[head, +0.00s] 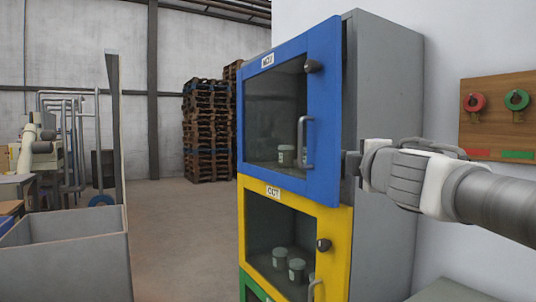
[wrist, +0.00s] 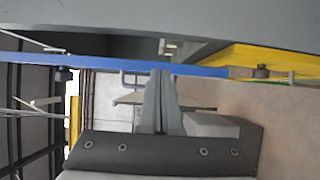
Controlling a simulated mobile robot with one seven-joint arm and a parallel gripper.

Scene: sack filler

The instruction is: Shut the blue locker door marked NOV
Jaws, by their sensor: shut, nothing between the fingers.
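The blue locker door (head: 323,110) is the upper door of a grey locker. Its small label (head: 267,61) is too small to read surely. It has a dark window, a knob at upper right and a grey handle (head: 303,142). A dark gap shows between its right edge and the locker body, so it stands ajar. My gripper (head: 350,164) is shut and empty beside the door's right edge. In the wrist view the shut fingers (wrist: 160,78) reach the thin blue door edge (wrist: 110,64); I cannot tell whether they touch it.
The yellow door (head: 334,240) is directly below, with a green door (head: 252,289) under it. Grey locker side (head: 388,130) stands right of the blue door. A wooden board (head: 500,115) hangs on the right wall.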

